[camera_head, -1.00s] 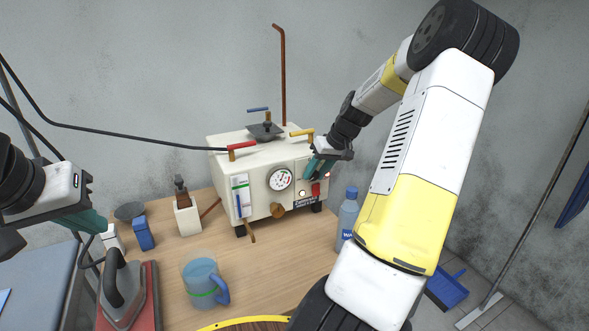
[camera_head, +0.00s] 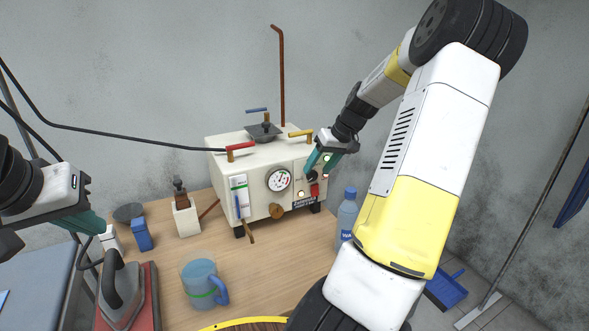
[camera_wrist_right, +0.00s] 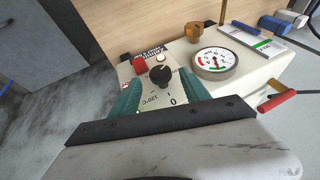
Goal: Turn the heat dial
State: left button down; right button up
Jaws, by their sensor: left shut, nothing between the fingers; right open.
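The heat dial is a black round knob (camera_wrist_right: 160,76) on the front panel of the cream boiler box (camera_head: 227,142), above printed marks with "0" and "120°C". In the head view the dial (camera_head: 312,175) shows just below my right gripper. My right gripper (camera_head: 319,168) is open at the panel. In the right wrist view its teal fingers (camera_wrist_right: 163,84) stand on either side of the dial, with gaps visible; whether the tips reach around it is hard to tell. My left gripper (camera_head: 95,222) is shut and empty at the far left, away from the box.
A red switch (camera_head: 314,190) sits below the dial, and a pressure gauge (camera_head: 278,180) to its left.

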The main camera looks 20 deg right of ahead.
jog(key=v, duration=0.5)
dwell(0.3)
